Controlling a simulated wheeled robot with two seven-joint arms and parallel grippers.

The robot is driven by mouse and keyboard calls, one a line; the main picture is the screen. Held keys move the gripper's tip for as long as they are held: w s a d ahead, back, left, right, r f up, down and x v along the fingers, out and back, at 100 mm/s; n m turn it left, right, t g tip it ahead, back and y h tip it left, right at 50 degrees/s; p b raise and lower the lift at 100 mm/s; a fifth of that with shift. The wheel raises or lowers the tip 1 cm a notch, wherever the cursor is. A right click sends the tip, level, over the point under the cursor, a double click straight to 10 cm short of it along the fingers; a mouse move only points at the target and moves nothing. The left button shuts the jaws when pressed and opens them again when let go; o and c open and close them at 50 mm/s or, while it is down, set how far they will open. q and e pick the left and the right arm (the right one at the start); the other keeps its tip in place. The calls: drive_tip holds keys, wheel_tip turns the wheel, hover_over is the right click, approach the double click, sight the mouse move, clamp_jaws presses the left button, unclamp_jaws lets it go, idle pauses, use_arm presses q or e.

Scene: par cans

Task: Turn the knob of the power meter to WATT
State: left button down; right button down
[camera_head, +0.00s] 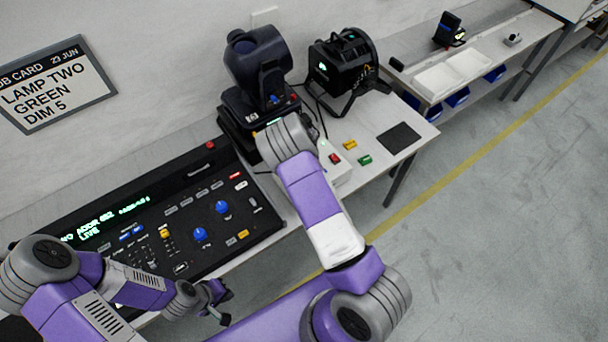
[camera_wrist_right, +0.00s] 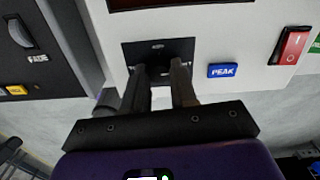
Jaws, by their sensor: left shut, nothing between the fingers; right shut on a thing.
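The power meter is a white box (camera_head: 337,172) on the bench, partly hidden behind my right arm in the head view. In the right wrist view its white face (camera_wrist_right: 225,40) fills the top, with a black dial plate (camera_wrist_right: 131,52) and a blue PEAK button (camera_wrist_right: 222,70). My right gripper (camera_wrist_right: 162,72) is at the dial plate, its fingers shut on the dark knob between them. The knob is mostly hidden, and I cannot read its setting. My left gripper (camera_head: 222,304) is shut and empty, low in front of the console.
A black control console (camera_head: 260,218) fills the bench left of the meter. A red rocker switch (camera_wrist_right: 292,45) sits right of PEAK. Lamps (camera_head: 258,65) (camera_head: 343,65) stand behind. Small yellow (camera_head: 350,145) and green (camera_head: 365,160) blocks and a black pad (camera_head: 399,138) lie to the right.

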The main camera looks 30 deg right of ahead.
drive_tip(key=shift+m, duration=0.5)
drive_tip(key=c, duration=0.9)
unclamp_jaws()
wheel_tip(320, 180, up, 8)
drive_tip(key=shift+f, duration=0.2)
